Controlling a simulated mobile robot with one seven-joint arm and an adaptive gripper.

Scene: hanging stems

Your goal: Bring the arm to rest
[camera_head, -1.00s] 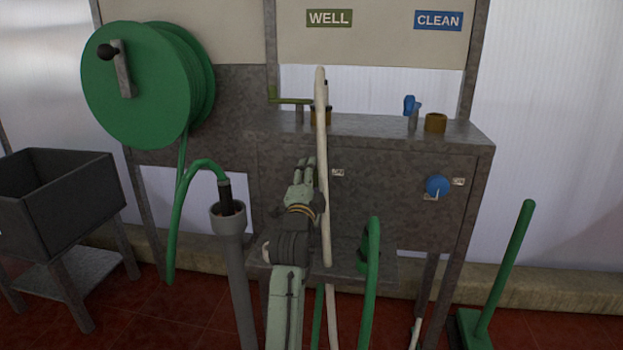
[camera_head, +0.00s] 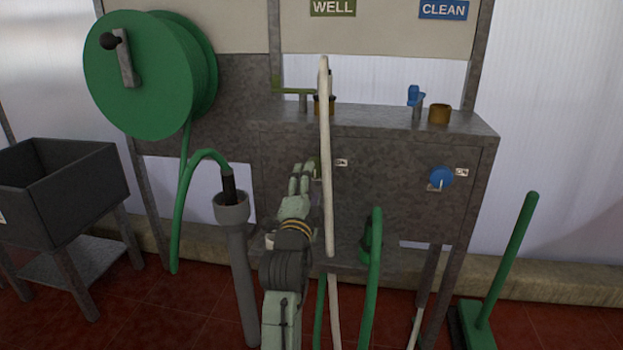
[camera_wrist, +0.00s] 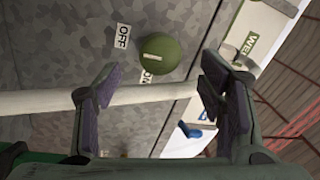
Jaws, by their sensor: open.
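My gripper (camera_head: 301,178) is in front of the grey metal cabinet (camera_head: 400,205) in the head view, just left of the upright pale hose (camera_head: 327,190). In the wrist view my gripper (camera_wrist: 160,100) has its two fingers spread wide apart. Between them I see the pale hose (camera_wrist: 150,95), crossing the picture sideways, and beyond it a round green knob (camera_wrist: 160,54) beside an OFF label (camera_wrist: 122,36). The gripper holds nothing that I can see. Whether a finger touches the hose I cannot tell.
A green hose reel (camera_head: 140,75) hangs at left, with its hose end in a grey post holder (camera_head: 231,210). A dark basin (camera_head: 70,195) stands at far left. Another green hose (camera_head: 373,265) rises right of my arm. A green pole (camera_head: 505,260) stands at right.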

